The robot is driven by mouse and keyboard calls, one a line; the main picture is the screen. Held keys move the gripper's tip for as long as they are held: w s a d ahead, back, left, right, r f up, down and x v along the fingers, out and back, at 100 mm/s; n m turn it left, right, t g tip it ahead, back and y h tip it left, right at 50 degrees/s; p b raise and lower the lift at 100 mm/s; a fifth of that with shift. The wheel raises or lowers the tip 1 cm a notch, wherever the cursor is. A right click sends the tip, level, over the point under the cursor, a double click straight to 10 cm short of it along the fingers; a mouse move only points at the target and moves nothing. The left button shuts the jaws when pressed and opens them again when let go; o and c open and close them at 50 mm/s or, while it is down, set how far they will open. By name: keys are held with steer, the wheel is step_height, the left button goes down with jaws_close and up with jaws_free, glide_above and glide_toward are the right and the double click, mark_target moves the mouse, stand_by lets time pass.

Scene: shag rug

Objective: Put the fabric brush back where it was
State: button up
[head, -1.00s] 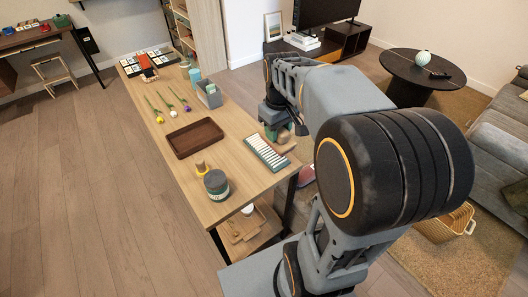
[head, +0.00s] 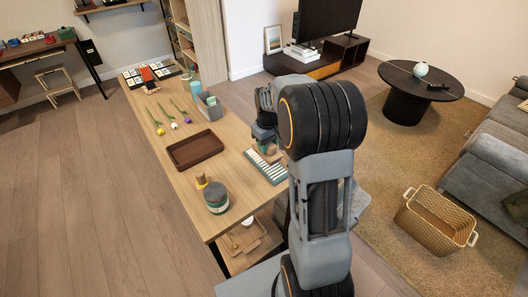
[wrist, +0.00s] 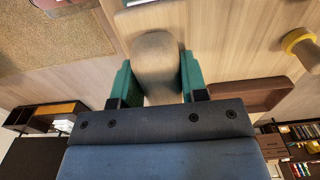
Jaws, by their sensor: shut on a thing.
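The fabric brush (wrist: 156,62) shows in the wrist view as a rounded grey-beige body between the two green fingertips. My gripper (wrist: 155,82) is shut on it, one finger on each side. In the head view my gripper (head: 267,143) is over the right edge of the long wooden table (head: 215,165), just behind the striped rack. The brush is mostly hidden there by my gripper and arm, and I cannot tell whether it touches the table. Its lower side is not visible.
The white-and-green striped rack (head: 266,167) lies by my gripper. A brown tray (head: 194,149) is left of it; a grey-green jar (head: 216,197) stands near the front. Flowers and a grey bin (head: 210,106) are farther back. A wicker basket (head: 437,220) stands on the rug.

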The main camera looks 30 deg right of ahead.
steer(key=shift+w+d+f, duration=0.1)
steer(key=shift+w+f, duration=0.45)
steer(key=shift+f, duration=1.6)
steer(key=shift+f, duration=0.15)
steer(key=o, duration=1)
